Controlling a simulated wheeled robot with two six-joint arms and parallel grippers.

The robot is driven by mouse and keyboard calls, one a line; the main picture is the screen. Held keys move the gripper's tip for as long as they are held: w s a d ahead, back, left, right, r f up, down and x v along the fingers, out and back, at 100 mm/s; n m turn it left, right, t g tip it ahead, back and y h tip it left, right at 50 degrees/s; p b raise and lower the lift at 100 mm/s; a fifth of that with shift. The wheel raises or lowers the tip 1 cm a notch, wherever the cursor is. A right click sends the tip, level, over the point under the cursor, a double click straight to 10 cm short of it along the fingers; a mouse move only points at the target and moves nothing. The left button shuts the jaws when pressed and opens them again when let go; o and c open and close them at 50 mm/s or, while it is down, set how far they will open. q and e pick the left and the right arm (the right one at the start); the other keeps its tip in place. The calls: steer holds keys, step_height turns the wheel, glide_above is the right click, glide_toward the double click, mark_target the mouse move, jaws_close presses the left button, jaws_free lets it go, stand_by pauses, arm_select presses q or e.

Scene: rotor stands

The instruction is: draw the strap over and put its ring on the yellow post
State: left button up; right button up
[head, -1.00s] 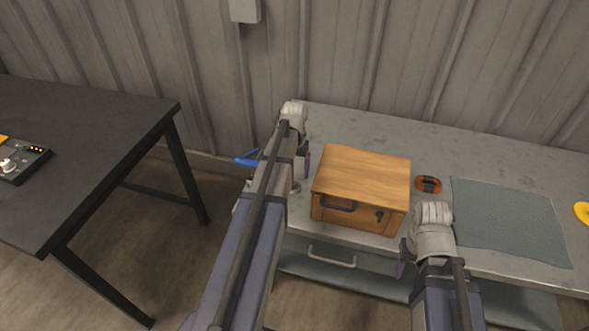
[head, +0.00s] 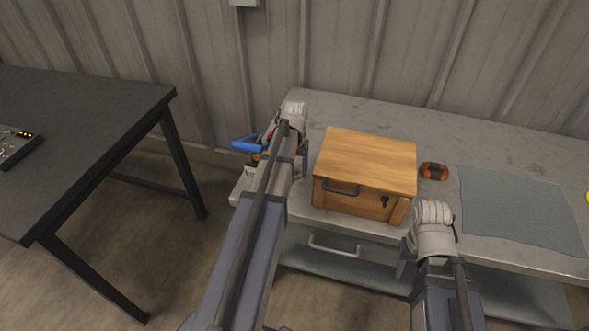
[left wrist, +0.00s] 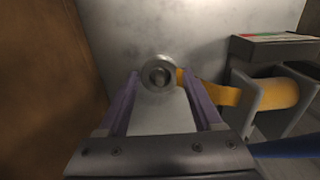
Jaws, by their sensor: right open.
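In the left wrist view a round metal ring (left wrist: 158,74) sits around a grey knob or pin, close against a grey surface. An orange strap (left wrist: 215,93) runs right from it to a roll (left wrist: 278,93) in a grey holder (left wrist: 245,85) with a blue lever (left wrist: 285,148). My left gripper (left wrist: 158,80) is open, its purple fingers on either side of the ring; I cannot tell whether they touch it. In the head view the blue lever (head: 247,144) shows left of my arm, which hides the ring. My right gripper (head: 405,262) is open near the bench's front edge.
A wooden box (head: 366,165) stands on the grey bench (head: 400,115), just right of my left arm. An orange-and-black item (head: 434,171) and a grey-blue mat (head: 520,205) lie further right. A dark table (head: 80,120) stands left, across a floor gap.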

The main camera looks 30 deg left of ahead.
arm_select(q)
steer(key=c, duration=0.9)
steer(key=shift+o, duration=0.2)
steer(key=shift+r, duration=0.1)
steer(key=shift+r+p, duration=2.95)
steer(key=shift+p, duration=0.05)
